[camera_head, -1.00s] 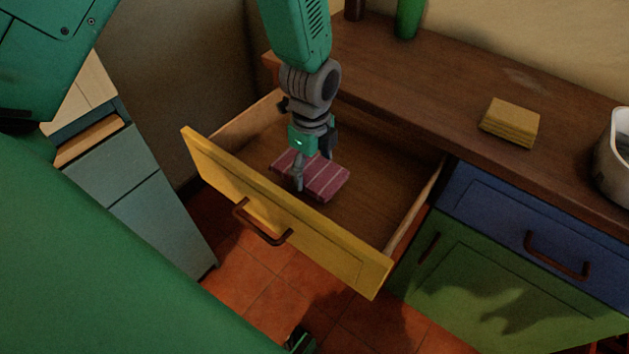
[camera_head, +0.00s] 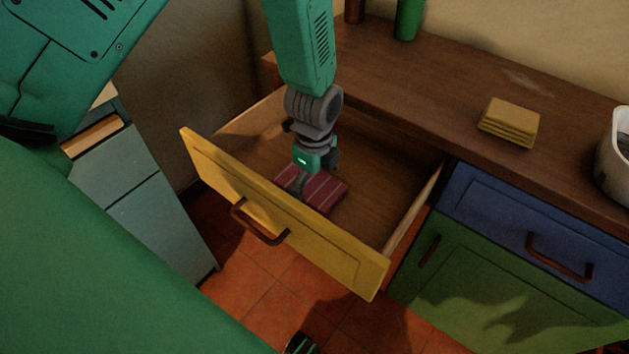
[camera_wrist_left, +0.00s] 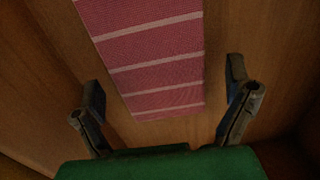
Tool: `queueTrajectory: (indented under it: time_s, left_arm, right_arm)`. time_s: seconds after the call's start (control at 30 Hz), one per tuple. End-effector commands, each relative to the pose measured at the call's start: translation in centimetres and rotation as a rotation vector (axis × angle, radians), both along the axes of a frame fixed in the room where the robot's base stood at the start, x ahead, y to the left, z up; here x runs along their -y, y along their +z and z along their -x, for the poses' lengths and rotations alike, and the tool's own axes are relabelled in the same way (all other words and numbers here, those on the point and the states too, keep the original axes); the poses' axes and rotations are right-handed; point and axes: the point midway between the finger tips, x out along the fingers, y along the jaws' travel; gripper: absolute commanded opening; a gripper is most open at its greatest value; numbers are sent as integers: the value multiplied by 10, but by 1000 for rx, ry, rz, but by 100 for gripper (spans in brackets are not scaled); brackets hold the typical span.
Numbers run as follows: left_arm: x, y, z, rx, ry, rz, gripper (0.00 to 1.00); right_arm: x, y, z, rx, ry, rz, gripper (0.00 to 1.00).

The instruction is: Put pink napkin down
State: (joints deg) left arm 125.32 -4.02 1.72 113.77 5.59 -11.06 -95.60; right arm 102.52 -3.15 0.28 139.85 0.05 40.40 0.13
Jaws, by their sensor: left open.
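The pink napkin (camera_head: 325,190), with pale stripes, lies flat in the open yellow drawer (camera_head: 385,185), behind its front panel. It also shows in the left wrist view (camera_wrist_left: 150,55), over the brown drawer bottom. My left gripper (camera_head: 298,186) points down into the drawer at the napkin's left part. In the left wrist view its fingers (camera_wrist_left: 168,112) are spread wide, with the napkin's near end between them and apart from both. My right gripper is not seen.
The drawer's yellow front (camera_head: 290,215) and side walls surround the napkin. The wooden counter (camera_head: 430,90) holds a stack of yellow napkins (camera_head: 510,122), a green bottle (camera_head: 408,18) and a white container (camera_head: 612,165). The drawer's right part is bare.

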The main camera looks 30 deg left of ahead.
Motion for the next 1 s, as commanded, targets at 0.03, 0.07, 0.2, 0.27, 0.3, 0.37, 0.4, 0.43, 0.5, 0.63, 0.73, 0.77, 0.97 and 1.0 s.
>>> queueTrajectory:
  time_s: [0.03, 0.07, 0.2, 0.27, 0.3, 0.37, 0.4, 0.43, 0.5, 0.63, 0.73, 0.77, 0.97, 1.0]
  left_arm:
    - [0, 5, 0, 2, 1, 1, 96]
    - [-1, 8, -1, 2, 1, 2, 96]
    - [-2, 33, -1, 4, 1, 3, 96]
    - [-2, 46, -1, 6, 2, 3, 96]
    - [-3, 55, -1, 5, 1, 3, 96]
    - [-3, 68, -1, 5, 2, 4, 96]
    - [-3, 77, 0, 4, 1, 3, 96]
    - [-3, 83, -1, 4, 1, 4, 96]
    - [-2, 95, -1, 4, 1, 3, 96]
    - [-2, 111, -1, 3, 1, 3, 96]
    - [-2, 117, 0, 0, 1, 2, 96]
    - [-2, 118, 0, 0, 1, 2, 96]
    - [-2, 118, 0, 0, 1, 2, 96]
    - [-2, 118, 0, 0, 1, 2, 96]
  right_arm:
    - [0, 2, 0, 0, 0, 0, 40]
    - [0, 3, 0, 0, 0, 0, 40]
    - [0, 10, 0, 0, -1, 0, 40]
    - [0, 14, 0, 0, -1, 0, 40]
    - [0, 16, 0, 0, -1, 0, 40]
    - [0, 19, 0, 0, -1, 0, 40]
    - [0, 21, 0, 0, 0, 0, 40]
    - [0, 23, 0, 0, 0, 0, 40]
    - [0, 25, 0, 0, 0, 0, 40]
    - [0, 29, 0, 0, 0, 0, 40]
    - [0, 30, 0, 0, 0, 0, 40]
    - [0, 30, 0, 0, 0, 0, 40]
    - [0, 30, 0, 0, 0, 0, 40]
    - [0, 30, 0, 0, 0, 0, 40]
